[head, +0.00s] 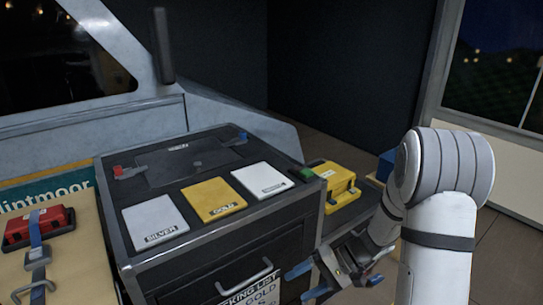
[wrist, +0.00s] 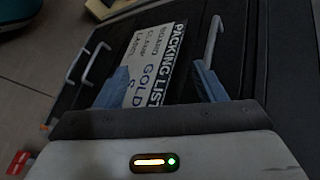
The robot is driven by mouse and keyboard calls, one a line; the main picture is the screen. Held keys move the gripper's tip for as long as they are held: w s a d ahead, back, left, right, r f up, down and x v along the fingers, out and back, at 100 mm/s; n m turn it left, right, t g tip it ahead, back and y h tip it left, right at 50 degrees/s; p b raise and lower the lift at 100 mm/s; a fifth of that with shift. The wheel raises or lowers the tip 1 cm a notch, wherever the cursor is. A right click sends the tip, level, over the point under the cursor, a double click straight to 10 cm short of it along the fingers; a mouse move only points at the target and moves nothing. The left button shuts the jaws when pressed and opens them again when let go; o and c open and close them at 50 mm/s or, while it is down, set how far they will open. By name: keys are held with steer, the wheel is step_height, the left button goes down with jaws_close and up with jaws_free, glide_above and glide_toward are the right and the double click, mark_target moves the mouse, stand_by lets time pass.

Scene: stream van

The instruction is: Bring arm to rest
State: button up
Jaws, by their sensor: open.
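My gripper (head: 308,281) is at the lower right in the head view, in front of the dark cabinet (head: 200,270). Its blue-tipped fingers are apart in the wrist view (wrist: 162,84), with nothing seen between them. Beyond the fingers, the wrist view shows the white packing list (wrist: 148,68) on the cabinet front. My arm comes in from the right and bends down to the gripper. I cannot tell how far the fingers are from the cabinet.
The cabinet top carries a silver plate (head: 153,222), a gold plate (head: 213,199) and a white plate (head: 264,181). A yellow case (head: 340,186) stands right of the cabinet. A red case (head: 38,228) lies left. A handle (head: 245,283) juts from the cabinet front.

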steer(key=s+d+r+t+h+p, duration=0.1)
steer(key=s+r+h+p, duration=0.3)
steer(key=r, duration=0.6)
steer(key=s+d+r+t+h+p, duration=0.2)
steer(key=s+r+p, duration=0.3)
steer(key=r, duration=0.5)
steer(key=s+d+r+t+h+p, duration=0.1)
steer(key=s+d+r+h+p, duration=0.3)
steer(key=r, duration=0.6)
steer(key=shift+s+n+t+h+p, duration=0.25)
steer(key=shift+n+t+h+p, duration=0.15)
steer(key=shift+h+p, duration=0.5)
